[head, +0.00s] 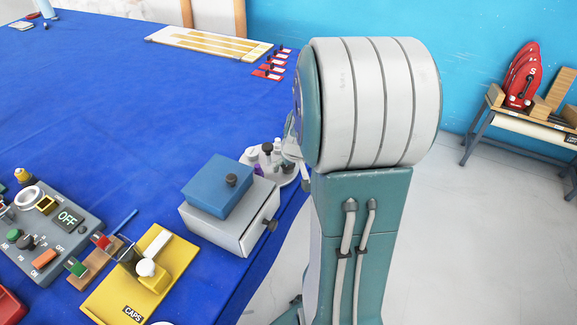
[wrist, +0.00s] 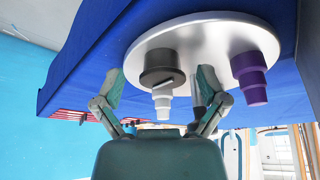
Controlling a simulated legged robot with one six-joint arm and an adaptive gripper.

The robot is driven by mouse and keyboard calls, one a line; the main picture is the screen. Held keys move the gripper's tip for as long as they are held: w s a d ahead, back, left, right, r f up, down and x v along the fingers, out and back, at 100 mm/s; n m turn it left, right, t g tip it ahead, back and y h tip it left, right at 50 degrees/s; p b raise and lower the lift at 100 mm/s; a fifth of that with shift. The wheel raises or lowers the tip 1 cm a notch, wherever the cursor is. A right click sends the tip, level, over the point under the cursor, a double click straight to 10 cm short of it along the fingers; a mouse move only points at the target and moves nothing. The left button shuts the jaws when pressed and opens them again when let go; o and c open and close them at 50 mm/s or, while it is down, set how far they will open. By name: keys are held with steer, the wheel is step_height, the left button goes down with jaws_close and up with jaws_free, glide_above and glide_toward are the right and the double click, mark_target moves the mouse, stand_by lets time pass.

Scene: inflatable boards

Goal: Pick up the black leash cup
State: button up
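The wrist view looks upside down, with the table at the top. My gripper (wrist: 161,78) is open, one finger on either side of a black cup-like piece (wrist: 160,56) with a wide rim. I see no clear contact between the fingers and it. A white stepped piece (wrist: 162,104) shows just below it in the picture. Another dark piece (wrist: 197,92) is partly hidden by the right finger. In the head view, a black-topped piece (head: 267,148) stands among pale ones on the round tray; my arm hides most of my gripper there.
The round silver tray (wrist: 205,40) also holds a purple stepped piece (wrist: 250,80). It is at the edge of the blue table (head: 130,120). A yellow block (head: 140,275) and grey control panel (head: 50,225) lie farther left.

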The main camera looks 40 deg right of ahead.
steer(key=shift+a, duration=0.2)
steer(key=c, duration=0.6)
steer(key=shift+o, duration=0.2)
